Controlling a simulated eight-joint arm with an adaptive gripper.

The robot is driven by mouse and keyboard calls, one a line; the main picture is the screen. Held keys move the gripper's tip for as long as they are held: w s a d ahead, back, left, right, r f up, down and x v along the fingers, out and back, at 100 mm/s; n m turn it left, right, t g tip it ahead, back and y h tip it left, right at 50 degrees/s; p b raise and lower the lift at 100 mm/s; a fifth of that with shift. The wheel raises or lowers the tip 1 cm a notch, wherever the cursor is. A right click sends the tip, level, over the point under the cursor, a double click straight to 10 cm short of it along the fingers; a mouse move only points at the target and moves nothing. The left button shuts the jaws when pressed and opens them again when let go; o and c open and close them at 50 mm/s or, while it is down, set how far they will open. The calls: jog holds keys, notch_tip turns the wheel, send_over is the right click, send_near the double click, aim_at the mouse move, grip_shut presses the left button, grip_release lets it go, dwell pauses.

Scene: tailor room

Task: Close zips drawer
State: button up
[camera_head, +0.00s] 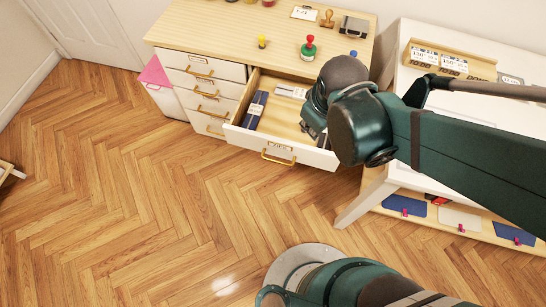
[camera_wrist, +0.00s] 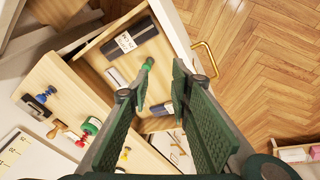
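The pulled-out drawer (camera_head: 272,147) of the wooden-topped cabinet has a white front with a brass handle and a small label, too small to read surely. In the wrist view its handle (camera_wrist: 205,60) is at the upper right. Inside lie a dark blue box (camera_head: 255,109) and a pale packet (camera_head: 291,91). My gripper (camera_head: 316,137) is at the right end of the drawer, close to its front panel; the arm hides part of that corner. In the wrist view my gripper's fingers (camera_wrist: 164,75) are apart with nothing between them. Whether they touch the drawer cannot be told.
The cabinet top (camera_head: 225,25) holds stamps, including a red-and-green one (camera_head: 308,47). Shut drawers (camera_head: 205,88) and a pink-topped bin (camera_head: 158,82) are at left. A white table (camera_head: 480,95) stands at right. The wooden floor (camera_head: 130,190) in front is clear.

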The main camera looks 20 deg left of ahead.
aim_at(273, 160)
jog(key=s+a+f+n+g+h, duration=0.1)
jog(key=s+a+f+n, duration=0.5)
jog(key=a+f, duration=0.3)
jog(key=shift+s+a+f, duration=0.15)
jog(key=shift+s+a, duration=0.55)
jog(key=shift+a, duration=0.25)
jog(key=shift+f, duration=0.1)
jog(key=shift+w+f+b, duration=0.25)
jog(key=shift+f+b, duration=0.2)
jog(key=shift+f, duration=0.8)
jog(key=shift+w+f+b, duration=0.25)
jog(key=shift+f+b, duration=0.25)
jog(key=shift+f, duration=0.7)
jog(key=shift+w+f+b, duration=0.25)
jog(key=shift+f+b, duration=0.2)
jog(key=shift+f, duration=0.8)
grip_shut()
